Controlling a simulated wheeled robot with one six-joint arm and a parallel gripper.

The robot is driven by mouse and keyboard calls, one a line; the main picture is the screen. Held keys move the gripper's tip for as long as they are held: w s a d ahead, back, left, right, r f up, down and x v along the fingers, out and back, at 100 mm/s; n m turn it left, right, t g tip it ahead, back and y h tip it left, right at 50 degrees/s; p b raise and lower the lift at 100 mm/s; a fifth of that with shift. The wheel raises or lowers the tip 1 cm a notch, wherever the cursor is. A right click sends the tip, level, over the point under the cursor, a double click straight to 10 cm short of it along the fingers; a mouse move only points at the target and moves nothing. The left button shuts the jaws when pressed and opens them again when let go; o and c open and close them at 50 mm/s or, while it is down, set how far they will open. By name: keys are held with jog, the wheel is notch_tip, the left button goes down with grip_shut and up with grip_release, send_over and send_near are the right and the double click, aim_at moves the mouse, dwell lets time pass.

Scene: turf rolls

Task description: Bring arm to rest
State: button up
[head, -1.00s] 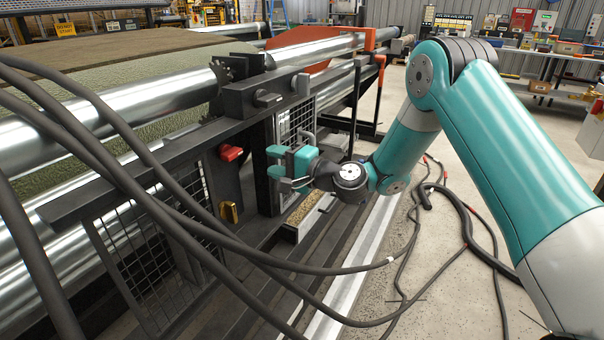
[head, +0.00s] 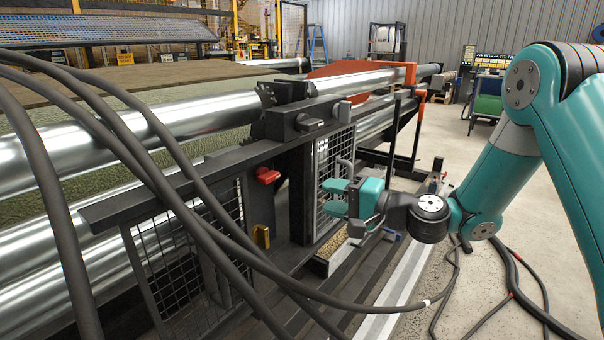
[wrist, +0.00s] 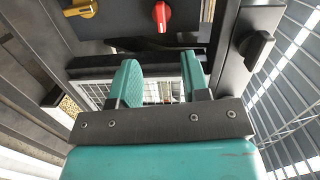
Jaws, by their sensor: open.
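My gripper (head: 336,198) is at the end of my teal arm, in front of the dark machine frame and its mesh guard in the head view. Its two teal fingers are apart with nothing between them. In the wrist view my gripper (wrist: 160,82) also shows open and empty, pointing at the frame. My arm is bent, with the upper link rising to the right and the forearm reaching down and left.
A red handle (head: 267,175) and a brass-coloured latch (head: 261,237) sit on the frame left of my gripper. Dark cables (head: 180,205) cross the foreground. Polished steel rollers (head: 190,122) run behind the frame. Open floor (head: 500,195) lies to the right.

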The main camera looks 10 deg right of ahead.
jog(key=s+a+r+n+g+h, duration=0.1)
jog(key=s+a+r+n+g, duration=0.15)
jog(key=s+n+g, duration=0.4)
jog(key=s+a+r+n+g+h, duration=0.15)
jog(key=s+a+n, duration=0.25)
jog(key=s, duration=0.6)
jog(key=s+d+n+g+h, duration=0.2)
jog(key=s+d+h, duration=0.2)
jog(key=s, duration=0.3)
jog(key=s+d+n+g+h, duration=0.1)
jog(key=s+d+n+h, duration=0.15)
jog(key=s, duration=0.55)
notch_tip(320, 180, up, 15)
jog(key=m+p, duration=0.1)
jog(key=p, duration=1.4)
jog(key=shift+w+d+r+p, duration=0.15)
jog(key=shift+w+d+p, duration=0.15)
jog(key=shift+p, duration=0.05)
